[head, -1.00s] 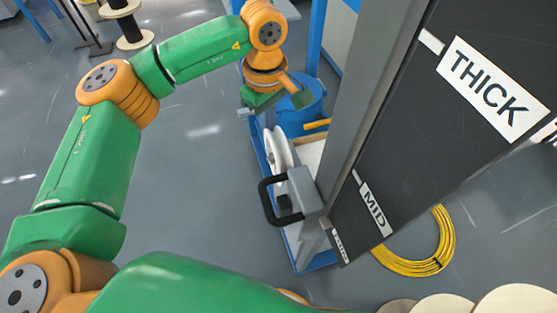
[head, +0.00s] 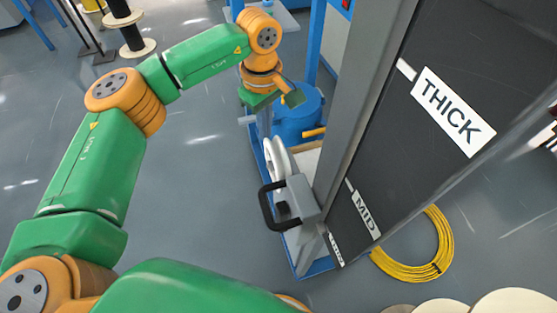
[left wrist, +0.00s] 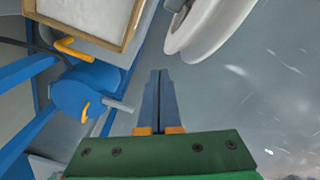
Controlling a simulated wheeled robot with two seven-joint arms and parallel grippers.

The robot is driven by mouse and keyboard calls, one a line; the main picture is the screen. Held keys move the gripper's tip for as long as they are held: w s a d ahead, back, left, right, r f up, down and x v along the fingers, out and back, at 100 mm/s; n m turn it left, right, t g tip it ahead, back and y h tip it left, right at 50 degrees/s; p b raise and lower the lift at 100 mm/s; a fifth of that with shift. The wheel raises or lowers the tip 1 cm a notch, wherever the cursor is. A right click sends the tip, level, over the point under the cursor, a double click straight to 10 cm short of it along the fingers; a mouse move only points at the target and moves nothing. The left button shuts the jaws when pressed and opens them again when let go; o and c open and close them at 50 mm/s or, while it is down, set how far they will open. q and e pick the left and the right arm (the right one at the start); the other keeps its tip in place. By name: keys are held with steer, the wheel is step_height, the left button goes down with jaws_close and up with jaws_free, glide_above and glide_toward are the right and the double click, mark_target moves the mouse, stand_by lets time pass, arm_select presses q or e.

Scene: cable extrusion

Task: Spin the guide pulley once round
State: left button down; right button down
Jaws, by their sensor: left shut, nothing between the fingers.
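The guide pulley is a white grooved wheel (head: 275,160) standing on edge on the blue-framed machine, left of the dark panel in the head view. In the left wrist view the white wheel (left wrist: 205,25) is at the top, just right of centre and cut off by the frame edge. My left gripper (head: 264,128) points down just above the wheel in the head view. In the left wrist view its fingertips (left wrist: 159,73) are together and empty, with the wheel ahead and to the right. No contact with the wheel shows. My right gripper is out of view.
A dark panel (head: 400,150) labelled THICK and MID fills the right side. A grey box with a black handle (head: 268,205) stands in front of the wheel. A blue motor-like body (left wrist: 85,92) and wood-framed tray (left wrist: 130,35) lie left. A yellow cable coil (head: 440,262) lies on the floor.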

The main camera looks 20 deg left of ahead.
arm_select(q)
step_height(320, 180, up, 8)
steer(key=p, duration=0.7)
steer(key=s+d+b, duration=0.2)
steer(key=s+d, duration=0.1)
steer(key=s, duration=0.1)
steer(key=shift+s+f+b, duration=0.1)
steer(key=shift+f+b, duration=0.25)
steer(key=shift+b, duration=0.05)
steer(key=shift+s+r, duration=0.15)
steer(key=shift+f, duration=0.25)
